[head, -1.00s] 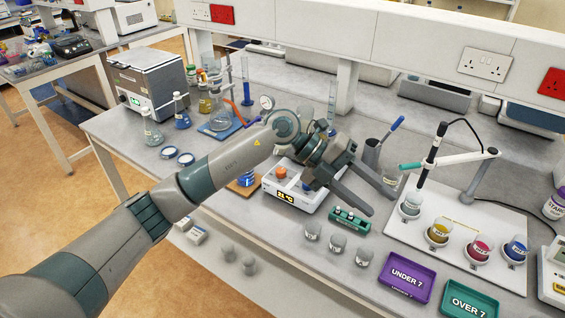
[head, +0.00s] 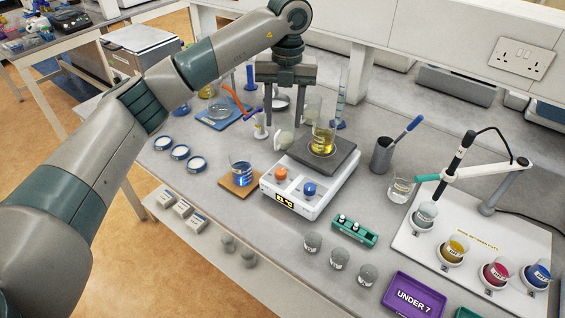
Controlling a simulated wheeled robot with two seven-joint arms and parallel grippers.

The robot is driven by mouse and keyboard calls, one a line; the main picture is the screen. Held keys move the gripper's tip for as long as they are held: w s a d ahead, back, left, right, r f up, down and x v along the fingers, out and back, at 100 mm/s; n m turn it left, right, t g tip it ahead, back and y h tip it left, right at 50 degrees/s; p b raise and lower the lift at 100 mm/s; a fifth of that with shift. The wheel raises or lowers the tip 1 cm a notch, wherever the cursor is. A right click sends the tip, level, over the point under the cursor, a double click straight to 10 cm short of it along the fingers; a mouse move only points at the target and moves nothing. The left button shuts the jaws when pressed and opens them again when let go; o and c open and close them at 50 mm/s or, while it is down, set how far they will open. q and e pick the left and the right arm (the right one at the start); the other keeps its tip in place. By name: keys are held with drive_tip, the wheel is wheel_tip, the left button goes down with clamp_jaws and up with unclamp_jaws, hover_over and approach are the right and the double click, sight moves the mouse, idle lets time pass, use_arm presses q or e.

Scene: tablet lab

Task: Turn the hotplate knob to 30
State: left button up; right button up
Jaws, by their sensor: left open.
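The white hotplate (head: 322,204) stands in the middle of the bench with a lit display (head: 284,199) on its front; I cannot read the full number. An orange knob (head: 281,174) and a blue knob (head: 309,189) sit on its top near the front. A beaker of yellow liquid (head: 323,142) stands on its dark plate (head: 345,157). My left gripper (head: 289,117) is open and empty, pointing down above the bench behind the hotplate's knobs, to the left of the beaker. It is apart from both knobs. My right gripper is not in view.
A beaker of blue liquid (head: 241,174) stands on a wooden pad left of the hotplate. A green rack (head: 355,232) and small glass beakers (head: 339,259) are in front and right. A grey pot (head: 382,156) stands at right. Bottles and glassware are close behind.

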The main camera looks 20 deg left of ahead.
use_arm(q)
drive_tip(key=p, duration=0.7)
approach(281, 170)
wheel_tip(281, 170, down, 6)
drive_tip(key=shift+s+a+f, duration=0.15)
drive_tip(key=shift+f, duration=0.1)
drive_tip(key=shift+f+p, duration=0.35)
drive_tip(key=shift+f, duration=0.5)
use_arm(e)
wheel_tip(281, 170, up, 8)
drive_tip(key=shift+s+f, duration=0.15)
use_arm(q)
drive_tip(key=c, duration=1)
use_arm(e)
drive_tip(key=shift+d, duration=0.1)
